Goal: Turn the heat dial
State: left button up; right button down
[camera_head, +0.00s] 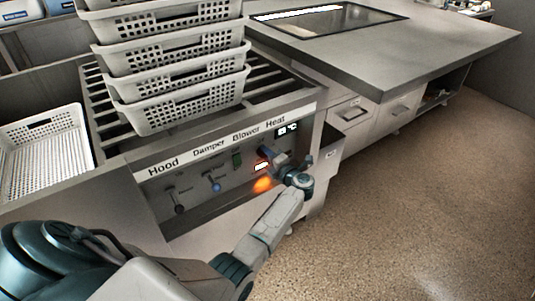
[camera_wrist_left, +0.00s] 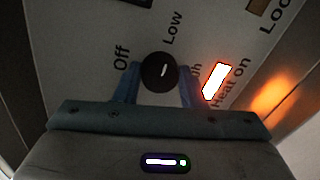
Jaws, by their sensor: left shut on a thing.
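The heat dial (camera_wrist_left: 159,72) is a round black knob with a white mark. In the left wrist view it sits on the panel between the labels Off, Low and a partly covered one. My left gripper (camera_wrist_left: 160,88) has a blue finger on each side of the dial and is shut on it. In the head view my left gripper (camera_head: 278,160) reaches the panel's right part under the word Heat and hides most of the dial. The "Heat on" lamp (camera_wrist_left: 217,80) glows bright orange-white. The right gripper is not in view.
The control panel (camera_head: 225,180) also carries Hood, Damper and Blower controls. A stack of perforated grey baskets (camera_head: 180,85) stands on the slatted top above it. A white basket (camera_head: 45,150) is at the left. The floor at the right is clear.

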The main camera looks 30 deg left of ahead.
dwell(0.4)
pick_arm(q)
jog(key=o, duration=1)
jog(key=shift+d, duration=0.1)
jog(key=v, duration=1)
jog(key=shift+s+d+r, duration=0.1)
jog(key=shift+s+d, duration=0.05)
jog(key=shift+d, duration=0.1)
